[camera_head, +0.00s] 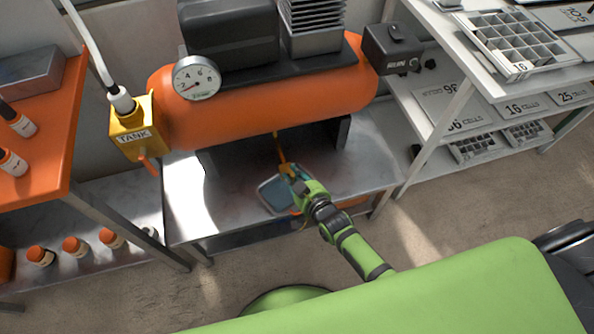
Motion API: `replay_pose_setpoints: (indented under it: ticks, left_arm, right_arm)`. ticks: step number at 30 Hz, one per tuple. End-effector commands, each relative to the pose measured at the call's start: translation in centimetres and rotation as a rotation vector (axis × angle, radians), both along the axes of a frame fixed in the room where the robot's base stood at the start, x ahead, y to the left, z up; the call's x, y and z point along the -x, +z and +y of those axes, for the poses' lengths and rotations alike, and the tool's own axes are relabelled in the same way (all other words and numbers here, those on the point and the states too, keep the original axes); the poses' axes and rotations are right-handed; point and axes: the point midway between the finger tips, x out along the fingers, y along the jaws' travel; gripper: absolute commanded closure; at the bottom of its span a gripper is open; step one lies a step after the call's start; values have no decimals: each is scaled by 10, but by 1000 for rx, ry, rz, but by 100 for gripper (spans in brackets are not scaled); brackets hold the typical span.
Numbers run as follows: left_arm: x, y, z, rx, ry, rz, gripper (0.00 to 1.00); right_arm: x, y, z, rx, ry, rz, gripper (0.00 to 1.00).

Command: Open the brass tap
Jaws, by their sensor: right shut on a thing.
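The brass tap (279,147) hangs as a thin yellow-brass pipe under the middle of the orange compressor tank (225,118). My right gripper (288,171) is at its lower end and is shut on it. The fingers hide much of the tap's lower part, so I cannot tell how its handle is turned. A shallow blue-grey tray (270,193) lies on the metal bench below, partly hidden by my gripper. My left gripper is not in view.
A yellow box marked TANK (131,128) with an orange lever (149,165) is left of the tank. A pressure gauge (196,78) is on the tank. Orange shelving (60,130) stands left, white shelving (440,120) right. The metal bench (190,205) is mostly bare.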

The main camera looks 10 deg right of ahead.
Motion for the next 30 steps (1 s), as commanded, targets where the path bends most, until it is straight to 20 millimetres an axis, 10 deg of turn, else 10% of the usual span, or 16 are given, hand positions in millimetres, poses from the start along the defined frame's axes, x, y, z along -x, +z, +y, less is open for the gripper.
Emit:
replay_pose_setpoints:
  ticks: [23,24,25,30]
  left_arm:
    - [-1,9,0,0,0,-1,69]
    - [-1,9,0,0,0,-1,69]
    - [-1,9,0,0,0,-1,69]
    - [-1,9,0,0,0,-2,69]
  right_arm:
    - [-2,4,9,90,3,-14,100]
    - [-2,4,9,90,3,-14,62]
    - [-2,4,9,90,3,-13,53]
    - [-1,2,7,93,2,-8,53]
